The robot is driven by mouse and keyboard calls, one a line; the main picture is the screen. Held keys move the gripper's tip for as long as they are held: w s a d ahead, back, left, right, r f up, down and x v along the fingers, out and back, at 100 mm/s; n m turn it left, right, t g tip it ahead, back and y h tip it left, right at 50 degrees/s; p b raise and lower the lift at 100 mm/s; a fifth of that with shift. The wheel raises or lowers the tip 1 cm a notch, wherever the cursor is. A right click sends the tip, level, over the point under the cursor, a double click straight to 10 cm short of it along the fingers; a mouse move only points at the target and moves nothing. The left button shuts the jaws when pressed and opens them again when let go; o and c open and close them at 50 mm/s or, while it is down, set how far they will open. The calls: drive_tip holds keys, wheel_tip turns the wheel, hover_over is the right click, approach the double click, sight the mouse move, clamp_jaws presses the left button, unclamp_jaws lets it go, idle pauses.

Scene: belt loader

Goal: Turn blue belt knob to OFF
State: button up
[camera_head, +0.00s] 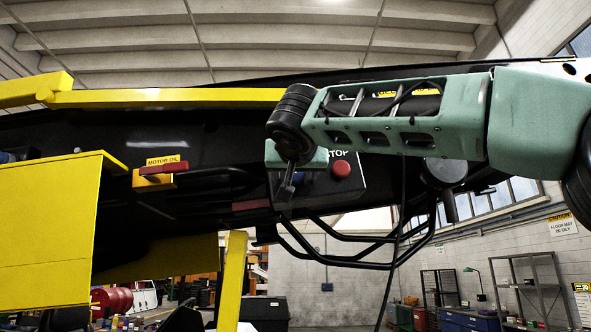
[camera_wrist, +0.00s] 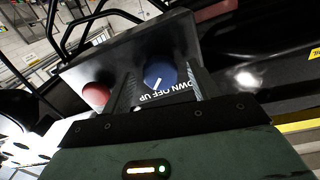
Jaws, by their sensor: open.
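The blue belt knob (camera_wrist: 163,71) is on a dark control panel (camera_wrist: 110,62), in the middle of the wrist view. Its white pointer line slants toward the lower left. Lettering beside it reads "OWN OFF UP", partly cut off; I cannot tell exactly which word the pointer meets. In the head view the knob (camera_head: 298,179) is mostly hidden behind my gripper (camera_head: 287,190). My gripper is open, with its dark fingers reaching toward the panel near the knob. I cannot tell whether they touch it.
A red stop button (camera_head: 341,169) is beside the knob on the same panel, also in the wrist view (camera_wrist: 96,95). Bent black tubes (camera_head: 340,262) run below the panel.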

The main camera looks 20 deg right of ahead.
drive_tip(key=c, duration=1)
drive_tip(key=shift+o, duration=0.2)
drive_tip(key=n, duration=0.4)
drive_tip(key=shift+n+b, duration=0.3)
drive_tip(key=shift+b, duration=0.05)
drive_tip(key=shift+n, duration=2)
drive_tip(key=o, duration=1)
drive_tip(key=shift+c, duration=0.2)
drive_tip(key=shift+s, duration=0.15)
